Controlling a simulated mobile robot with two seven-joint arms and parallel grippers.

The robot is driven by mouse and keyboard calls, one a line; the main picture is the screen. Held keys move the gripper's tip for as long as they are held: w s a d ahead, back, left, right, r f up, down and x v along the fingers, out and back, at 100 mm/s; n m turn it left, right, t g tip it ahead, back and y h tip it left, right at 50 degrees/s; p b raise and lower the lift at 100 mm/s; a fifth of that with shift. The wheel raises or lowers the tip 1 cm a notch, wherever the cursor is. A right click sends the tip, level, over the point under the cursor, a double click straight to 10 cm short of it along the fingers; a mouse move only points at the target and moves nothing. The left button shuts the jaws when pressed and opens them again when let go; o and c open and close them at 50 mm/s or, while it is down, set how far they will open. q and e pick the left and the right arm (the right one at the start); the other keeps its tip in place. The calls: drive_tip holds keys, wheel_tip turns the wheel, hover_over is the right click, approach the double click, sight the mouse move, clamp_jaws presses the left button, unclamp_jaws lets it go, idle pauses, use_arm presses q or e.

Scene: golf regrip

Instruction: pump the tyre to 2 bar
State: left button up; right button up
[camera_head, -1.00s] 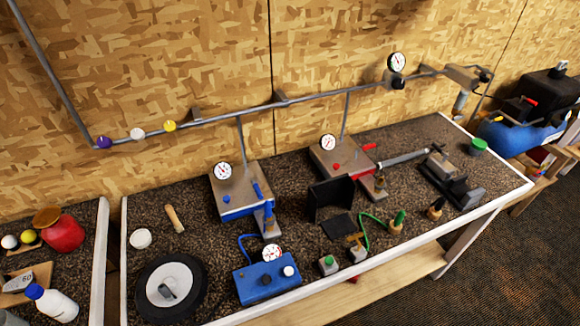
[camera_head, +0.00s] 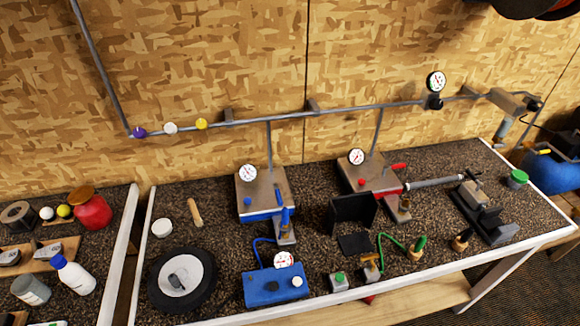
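The tyre (camera_head: 205,297) is a black ring around a white disc, lying flat at the front left of the speckled bench, with a small grey part at its middle. A blue box (camera_head: 262,289) with a round gauge (camera_head: 284,260) and a white knob stands to its right. A blue hose (camera_head: 262,243) rises from that box towards a blue-fronted station (camera_head: 262,190) with its own gauge (camera_head: 248,172) and a blue handle. The gauge readings are too small to tell. Neither of my grippers is in view.
A red-handled station (camera_head: 368,178), a black upright panel (camera_head: 352,210) and a clamp-like tool (camera_head: 484,212) stand to the right. A green hose (camera_head: 390,240) lies near the front. A wall pipe (camera_head: 340,109) runs behind. A side table at left holds bottles.

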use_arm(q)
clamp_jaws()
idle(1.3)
